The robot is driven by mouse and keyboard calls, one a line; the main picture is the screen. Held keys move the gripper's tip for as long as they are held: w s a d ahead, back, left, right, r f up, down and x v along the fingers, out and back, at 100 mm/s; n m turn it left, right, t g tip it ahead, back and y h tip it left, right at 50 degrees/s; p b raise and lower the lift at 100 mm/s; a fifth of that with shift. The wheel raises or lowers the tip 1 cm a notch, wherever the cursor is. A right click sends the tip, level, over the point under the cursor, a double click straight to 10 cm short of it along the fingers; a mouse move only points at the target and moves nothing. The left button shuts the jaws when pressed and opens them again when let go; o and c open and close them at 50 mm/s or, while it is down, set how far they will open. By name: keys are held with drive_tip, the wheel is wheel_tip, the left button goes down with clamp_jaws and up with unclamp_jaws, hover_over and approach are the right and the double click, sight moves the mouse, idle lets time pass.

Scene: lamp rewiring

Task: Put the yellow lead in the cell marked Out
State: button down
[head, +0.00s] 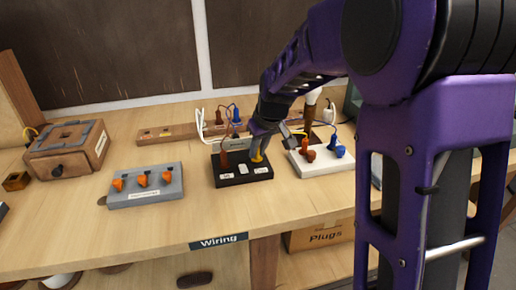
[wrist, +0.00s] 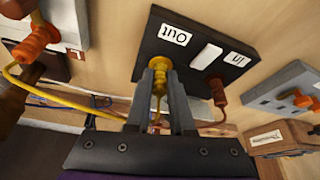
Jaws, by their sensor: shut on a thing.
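My gripper (wrist: 158,78) is shut on the plug of the yellow lead (wrist: 159,83). The plug points at the black block (wrist: 205,58), by the end marked Out. In the head view, the yellow plug (head: 258,157) stands over the right part of the black block (head: 243,181), below my gripper (head: 261,141). The plug's tip is hard to see, so I cannot tell if it is fully seated. The Out label (wrist: 175,34) is uncovered in the wrist view. A red-brown plug (wrist: 217,92) stands at the In end.
A white block (head: 322,167) with orange-brown and blue plugs stands close on the right. A grey block (head: 147,193) with orange knobs and a wooden box (head: 68,153) are to the left. Wires and upright posts crowd the back; the front bench is clear.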

drive_tip(key=shift+f, duration=0.1)
drive_tip(key=c, duration=0.7)
unclamp_jaws()
